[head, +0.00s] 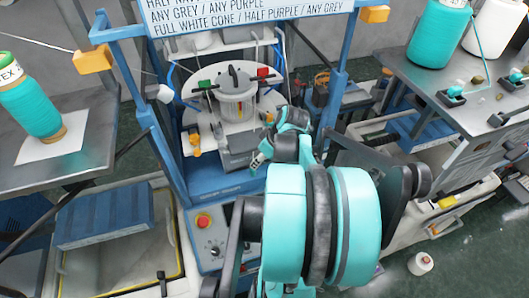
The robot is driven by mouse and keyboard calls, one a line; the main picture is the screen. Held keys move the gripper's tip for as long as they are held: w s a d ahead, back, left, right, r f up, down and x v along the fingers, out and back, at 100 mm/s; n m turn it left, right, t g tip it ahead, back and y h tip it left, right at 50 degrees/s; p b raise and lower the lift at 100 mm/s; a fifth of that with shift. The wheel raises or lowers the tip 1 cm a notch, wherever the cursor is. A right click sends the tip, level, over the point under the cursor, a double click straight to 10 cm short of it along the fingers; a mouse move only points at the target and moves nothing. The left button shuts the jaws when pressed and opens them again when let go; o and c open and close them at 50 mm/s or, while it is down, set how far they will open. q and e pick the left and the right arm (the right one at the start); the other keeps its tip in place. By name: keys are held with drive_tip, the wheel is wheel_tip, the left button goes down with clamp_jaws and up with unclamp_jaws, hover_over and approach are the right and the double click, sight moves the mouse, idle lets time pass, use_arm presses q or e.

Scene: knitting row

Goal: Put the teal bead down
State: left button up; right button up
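I cannot make out a teal bead; a small one could be hidden behind my arm or at its far end. My teal and black arm, which looks like the right one, fills the lower middle of the head view. It reaches toward the knitting machine (237,105), and its far end, seemingly the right gripper (259,160), is by the machine's front. That end is small and partly covered by the wrist, so its fingers and anything between them are unclear. My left gripper does not show.
Teal (436,35) and white (494,28) cones stand on the right table (405,80). Blue posts (133,85) flank the machine. A blue bin (117,214) is lower left; a small white spool (420,264) is on the floor.

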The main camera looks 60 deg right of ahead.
drive_tip(key=w+a+r, duration=0.2)
drive_tip(key=a, duration=0.8)
drive_tip(key=w+a+r+n+t, duration=0.1)
drive_tip(key=w+a+r, duration=0.1)
drive_tip(key=a, duration=0.8)
drive_tip(key=w+a+r+t, duration=0.1)
drive_tip(key=w+a+r, duration=0.1)
drive_tip(key=a, duration=0.9)
drive_tip(key=shift+w+y, duration=0.3)
drive_tip(key=shift+w, duration=0.1)
wheel_tip(320, 180, down, 25)
drive_tip(key=b, duration=2.5)
drive_tip(key=shift+f, duration=0.2)
drive_tip(key=shift+c, duration=0.6)
